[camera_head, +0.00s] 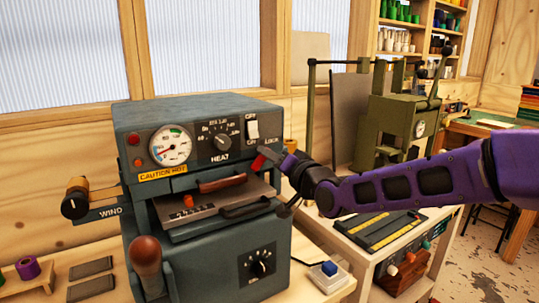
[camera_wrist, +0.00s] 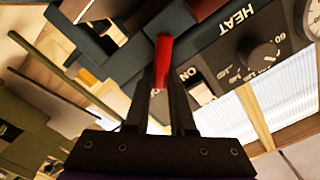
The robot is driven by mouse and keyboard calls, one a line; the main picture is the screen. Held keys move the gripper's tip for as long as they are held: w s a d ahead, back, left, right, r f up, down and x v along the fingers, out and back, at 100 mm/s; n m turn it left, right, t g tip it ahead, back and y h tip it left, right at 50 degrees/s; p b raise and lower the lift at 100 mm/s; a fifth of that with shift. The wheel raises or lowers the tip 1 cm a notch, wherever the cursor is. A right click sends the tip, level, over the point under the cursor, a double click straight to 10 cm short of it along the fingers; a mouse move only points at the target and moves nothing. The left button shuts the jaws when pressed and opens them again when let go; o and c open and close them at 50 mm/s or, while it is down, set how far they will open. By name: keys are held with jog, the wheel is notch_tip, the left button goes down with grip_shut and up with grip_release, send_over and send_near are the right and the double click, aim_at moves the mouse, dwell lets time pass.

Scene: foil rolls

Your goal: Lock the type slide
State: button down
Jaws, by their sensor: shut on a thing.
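The grey-green foil press (camera_head: 200,120) carries a gauge, a HEAT dial and a LOCK label. A small red lever (camera_head: 258,163) is at the right of the opening, just below the LOCK label. My gripper (camera_head: 268,158) reaches in from the right at that lever. In the wrist view the two dark fingers (camera_wrist: 162,85) are closed around the red lever (camera_wrist: 163,55). The lever's lower part and pivot are hidden.
A black WIND knob (camera_head: 75,198) sticks out at the press's left, and a brown-knobbed lever (camera_head: 145,255) stands in front. A blue-buttoned box (camera_head: 329,275) lies in front.

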jog(key=c, duration=0.8)
grip_release()
jog(key=shift+o, duration=0.2)
jog(key=p+v, duration=0.1)
jog(key=v, duration=1.6)
jog(key=shift+s+p, duration=0.2)
jog(key=shift+p, duration=0.2)
jog(key=shift+d, duration=0.15)
